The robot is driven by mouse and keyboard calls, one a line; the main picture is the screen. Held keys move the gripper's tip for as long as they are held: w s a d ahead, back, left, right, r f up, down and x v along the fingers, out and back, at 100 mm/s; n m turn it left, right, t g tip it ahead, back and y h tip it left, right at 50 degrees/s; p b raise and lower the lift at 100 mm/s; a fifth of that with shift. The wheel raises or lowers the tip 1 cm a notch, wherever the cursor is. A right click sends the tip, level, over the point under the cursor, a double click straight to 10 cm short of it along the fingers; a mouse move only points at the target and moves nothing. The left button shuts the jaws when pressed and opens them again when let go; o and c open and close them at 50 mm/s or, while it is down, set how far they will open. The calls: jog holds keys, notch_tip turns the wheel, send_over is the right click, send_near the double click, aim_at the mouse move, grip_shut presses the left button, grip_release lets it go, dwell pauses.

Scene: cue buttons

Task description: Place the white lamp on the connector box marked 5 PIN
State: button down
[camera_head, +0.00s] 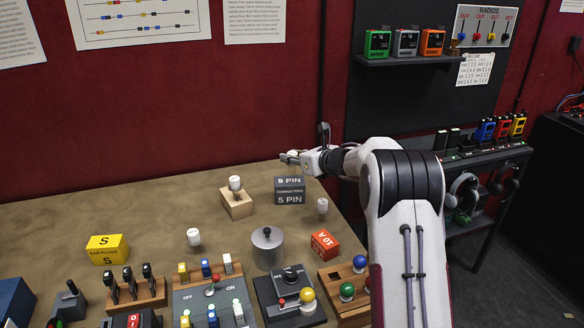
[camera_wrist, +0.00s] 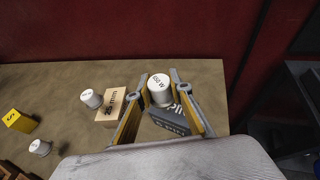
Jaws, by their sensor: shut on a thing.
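A white lamp (camera_wrist: 160,91) with dark lettering on its top is between the fingers of my gripper (camera_wrist: 158,77) in the wrist view. My gripper is shut on it. The grey connector box marked 5 PIN (camera_head: 289,190) stands on the table in the head view, below my gripper (camera_head: 289,158). In the wrist view the box (camera_wrist: 171,121) shows between the fingers, partly hidden by the lamp and the right finger. The held lamp cannot be made out clearly in the head view.
White lamps also stand at front left (camera_head: 193,238) and right of the box (camera_head: 323,205). The table's back left is clear.

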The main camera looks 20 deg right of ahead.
aim_at(294, 167)
jog(key=shift+f, duration=1.8)
jog(key=shift+f, duration=0.2)
jog(key=c, duration=1.8)
grip_release()
jog(key=shift+r, duration=0.2)
jog(key=shift+v, duration=6)
jog(key=shift+r, duration=0.15)
